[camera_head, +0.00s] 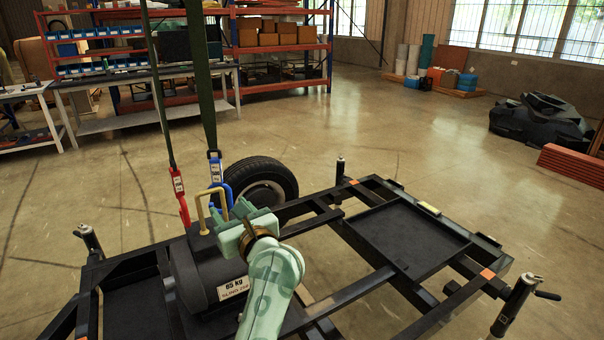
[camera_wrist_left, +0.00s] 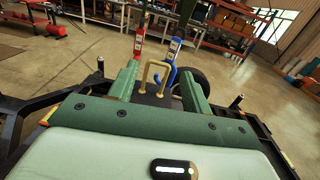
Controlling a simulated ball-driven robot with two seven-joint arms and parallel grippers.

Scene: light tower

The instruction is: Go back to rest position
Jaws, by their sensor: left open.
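My left gripper (camera_head: 238,214) reaches over the black load block in the head view. In the left wrist view, its two green fingers (camera_wrist_left: 160,88) stand wide apart with nothing between them touching. A yellow lifting handle (camera_head: 207,211) stands upright on top of the block, just beyond the fingers; it also shows in the left wrist view (camera_wrist_left: 157,76). A red hook (camera_head: 179,193) and a blue hook (camera_head: 217,178) hang on dark green slings close to the handle. Whether either hook is seated on the handle I cannot tell. My right gripper is in neither view.
The black block (camera_head: 196,274), labelled 85 KG, sits on a black wheeled frame (camera_head: 360,258) with upright jacks at its corners. A tire (camera_head: 262,184) stands behind it. Shelves (camera_head: 280,52) and a workbench (camera_head: 145,90) line the back. Open floor (camera_head: 450,150) lies to the right.

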